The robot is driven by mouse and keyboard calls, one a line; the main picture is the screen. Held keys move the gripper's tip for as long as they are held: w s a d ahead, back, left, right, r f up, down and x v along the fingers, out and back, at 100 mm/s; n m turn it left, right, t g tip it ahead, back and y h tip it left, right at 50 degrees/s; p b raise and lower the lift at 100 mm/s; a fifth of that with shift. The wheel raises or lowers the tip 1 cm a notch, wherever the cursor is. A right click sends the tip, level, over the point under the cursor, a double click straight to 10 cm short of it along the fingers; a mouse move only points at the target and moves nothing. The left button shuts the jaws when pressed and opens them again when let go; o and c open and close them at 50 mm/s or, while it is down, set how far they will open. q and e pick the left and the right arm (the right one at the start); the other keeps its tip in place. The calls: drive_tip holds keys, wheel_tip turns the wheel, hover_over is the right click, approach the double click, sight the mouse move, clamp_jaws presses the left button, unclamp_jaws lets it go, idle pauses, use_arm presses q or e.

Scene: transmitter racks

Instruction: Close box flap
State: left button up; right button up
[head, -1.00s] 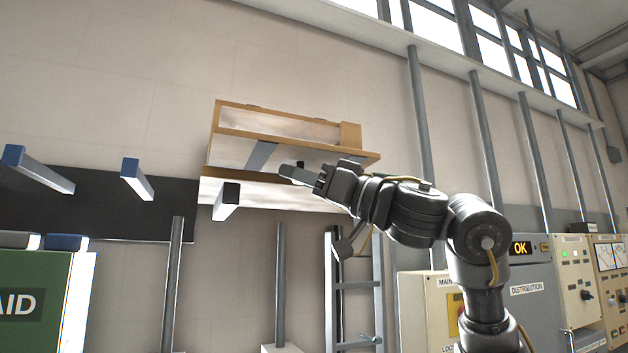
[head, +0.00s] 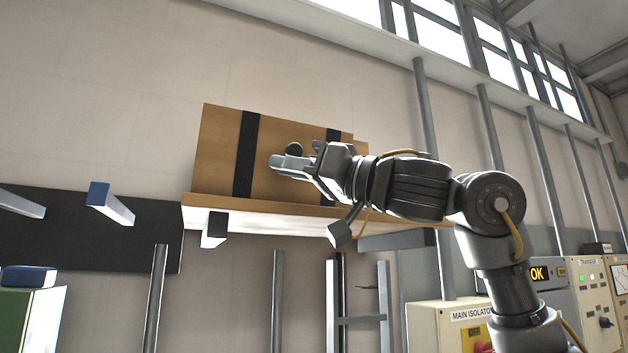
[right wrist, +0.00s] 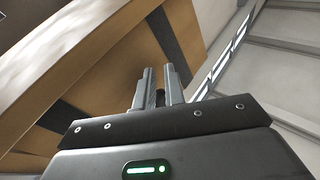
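The box (head: 346,137) stands on a wooden shelf at upper centre in the head view. Its brown flap (head: 220,160), with two dark straps, stands upright across the front and hides the inside. A round black knob (head: 294,149) is at the middle of the flap. My right gripper (head: 282,165) is at the knob, its fingers lying along the flap's face. In the right wrist view the fingers (right wrist: 159,82) are slightly apart with a dark thing between them, seemingly the knob. The flap (right wrist: 110,75) fills much of that view. My left gripper is not in view.
The shelf (head: 270,208) runs under the box on wall brackets (head: 214,230). A bare bracket arm (head: 110,204) juts out to the left. Vertical pipes (head: 430,150) and electrical cabinets (head: 440,320) stand at the right. The wall above the box is clear.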

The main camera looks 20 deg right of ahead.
drive_tip(key=shift+o, duration=1.1)
drive_tip(key=shift+s+d, duration=0.2)
drive_tip(key=shift+s, duration=0.15)
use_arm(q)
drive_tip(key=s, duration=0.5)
use_arm(e)
drive_tip(key=o, duration=0.4)
drive_tip(key=shift+s+d+r, duration=0.15)
drive_tip(key=shift+s+r, duration=0.05)
drive_tip(key=shift+s, duration=0.75)
use_arm(q)
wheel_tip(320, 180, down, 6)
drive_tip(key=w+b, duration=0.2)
drive_tip(key=b, duration=0.4)
use_arm(e)
drive_tip(key=shift+o, duration=0.2)
drive_tip(key=v, duration=1.1)
drive_tip(key=shift+w+d+f, duration=0.15)
drive_tip(key=shift+w+d, duration=0.05)
drive_tip(key=shift+d, duration=0.15)
drive_tip(key=shift+c, duration=0.2)
